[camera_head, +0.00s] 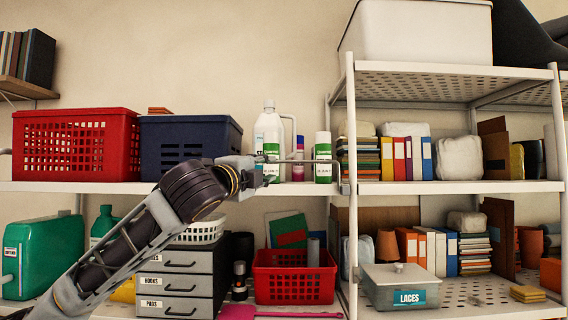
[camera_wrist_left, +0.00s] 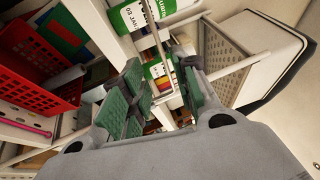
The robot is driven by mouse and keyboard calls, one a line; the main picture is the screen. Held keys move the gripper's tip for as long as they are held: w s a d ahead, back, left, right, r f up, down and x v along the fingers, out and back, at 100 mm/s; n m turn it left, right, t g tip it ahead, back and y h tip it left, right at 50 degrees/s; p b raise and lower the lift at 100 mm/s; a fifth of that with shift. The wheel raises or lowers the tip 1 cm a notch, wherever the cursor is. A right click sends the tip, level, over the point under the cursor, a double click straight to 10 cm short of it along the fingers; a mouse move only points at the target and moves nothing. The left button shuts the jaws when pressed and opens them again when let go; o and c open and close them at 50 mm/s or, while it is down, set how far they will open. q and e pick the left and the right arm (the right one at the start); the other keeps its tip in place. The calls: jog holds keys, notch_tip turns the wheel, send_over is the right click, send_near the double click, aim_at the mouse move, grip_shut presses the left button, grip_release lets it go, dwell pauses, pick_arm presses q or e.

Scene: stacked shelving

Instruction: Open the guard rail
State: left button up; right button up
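The guard rail (camera_head: 318,161) is a thin grey metal bar in front of the bottles on the middle shelf. Its right end bends down near the shelf post. In the left wrist view a thin bar, seemingly the rail (camera_wrist_left: 157,38), runs down towards the space between my fingers. My left gripper (camera_head: 268,173) is at the rail's height in front of the white bottle, and its wrist hides part of the rail. The left wrist view shows its green-padded fingers (camera_wrist_left: 160,88) apart. Whether they touch the rail is unclear. My right gripper is not in view.
A red basket (camera_head: 77,145) and a dark blue basket (camera_head: 190,135) stand left on the middle shelf. A white jug (camera_head: 269,128) and a green-labelled bottle (camera_head: 323,157) stand behind the rail. Below are grey drawers (camera_head: 180,282) and another red basket (camera_head: 295,284).

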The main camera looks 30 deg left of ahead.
aim_at(283, 162)
pick_arm(q)
jog(key=shift+w, duration=0.15)
jog(key=p+x, duration=0.3)
jog(key=x, duration=0.8)
jog(key=shift+w+r, duration=0.1)
jog(key=shift+p+x, duration=0.5)
jog(key=shift+x, duration=0.65)
jog(key=shift+c, duration=0.2)
grip_shut()
